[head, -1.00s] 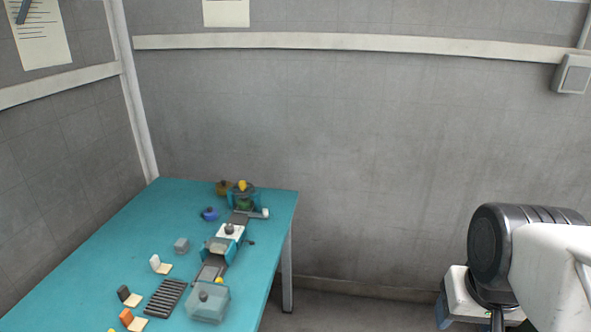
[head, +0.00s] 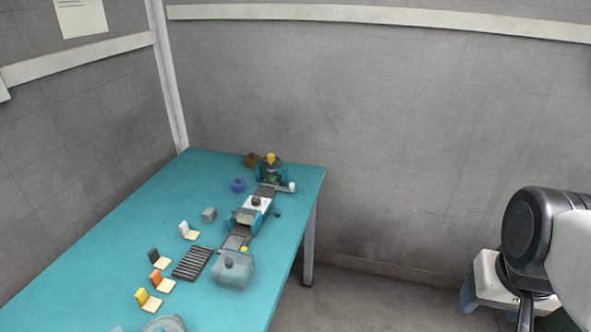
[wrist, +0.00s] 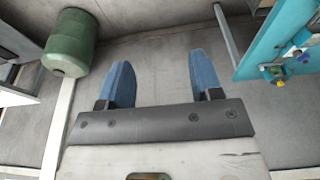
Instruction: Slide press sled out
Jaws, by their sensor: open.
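I cannot tell which part is the sled at this size. In the wrist view my gripper (wrist: 165,85) shows two blue fingers spread apart with nothing between them. My arm is at the lower right of the head view, well away from the table. The table edge (wrist: 262,45) shows at the right of the wrist view.
A translucent box (head: 233,270) stands at the track's near end. A dark ribbed rack (head: 193,263) and several small coloured brushes or blocks (head: 160,283) lie left of it. A green cylinder (wrist: 70,42) is at the wrist view's left. Floor between arm and table is clear.

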